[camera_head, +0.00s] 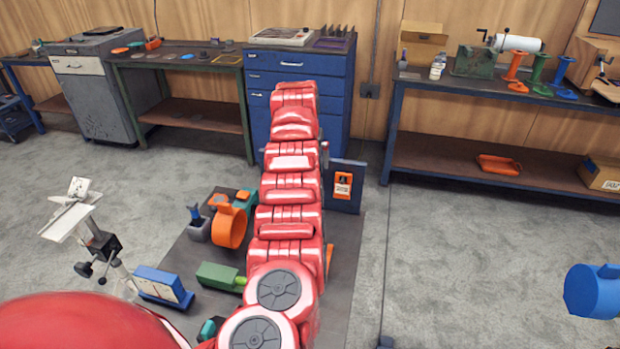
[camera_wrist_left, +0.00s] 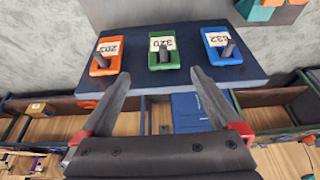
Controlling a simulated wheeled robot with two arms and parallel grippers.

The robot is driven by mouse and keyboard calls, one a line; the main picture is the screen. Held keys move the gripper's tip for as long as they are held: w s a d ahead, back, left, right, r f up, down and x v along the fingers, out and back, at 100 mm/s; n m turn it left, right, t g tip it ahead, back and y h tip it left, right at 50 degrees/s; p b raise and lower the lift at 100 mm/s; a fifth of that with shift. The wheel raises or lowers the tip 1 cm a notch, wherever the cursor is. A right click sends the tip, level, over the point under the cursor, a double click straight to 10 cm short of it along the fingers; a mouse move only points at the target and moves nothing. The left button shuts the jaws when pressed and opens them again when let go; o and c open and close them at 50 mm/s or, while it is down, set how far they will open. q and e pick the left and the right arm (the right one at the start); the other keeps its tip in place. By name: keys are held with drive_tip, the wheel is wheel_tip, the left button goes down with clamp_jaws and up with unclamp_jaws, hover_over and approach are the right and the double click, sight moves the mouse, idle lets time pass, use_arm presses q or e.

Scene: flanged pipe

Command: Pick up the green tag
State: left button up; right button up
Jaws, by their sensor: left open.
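In the left wrist view the green tag (camera_wrist_left: 155,61), with a white number label, hangs on a peg at the middle of a dark blue board (camera_wrist_left: 255,73). An orange tag (camera_wrist_left: 98,67) hangs to its left and a blue tag (camera_wrist_left: 225,58) to its right, each on its own peg. My left gripper (camera_wrist_left: 160,78) is open and empty, its fingertips to either side below the green tag and apart from it. In the head view my red arm hides the gripper and green tag; the board's orange tag (camera_head: 343,186) shows. My right gripper is out of view.
A blue drawer cabinet (camera_head: 262,75) stands behind the arm. Workbenches (camera_head: 480,90) line the wall. A dark mat (camera_head: 345,250) on the floor bears an orange clamp-like ring (camera_head: 229,227) and a green block (camera_head: 218,276). Grey floor at right is mostly clear, with a blue ring-like object (camera_head: 592,292).

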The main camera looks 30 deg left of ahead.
use_arm(q)
drive_tip(key=x, duration=0.2)
drive_tip(key=p+x, duration=0.1)
drive_tip(key=x, duration=0.1)
drive_tip(key=p+x, duration=0.1)
drive_tip(key=x, duration=0.1)
drive_tip(key=shift+s+a+f, duration=0.3)
drive_tip(key=shift+a, duration=0.1)
drive_tip(key=shift+w+a+f, duration=0.1)
drive_tip(key=shift+w+f, duration=0.1)
drive_tip(key=shift+f, duration=0.1)
drive_tip(key=shift+w+f, duration=0.3)
drive_tip(key=shift+f, duration=0.3)
drive_tip(key=shift+c, duration=0.3)
drive_tip(key=c, duration=1.4)
drive_tip(key=shift+o, duration=0.2)
drive_tip(key=shift+r+b, duration=0.3)
drive_tip(key=shift+b, duration=0.1)
drive_tip(key=shift+f, duration=0.1)
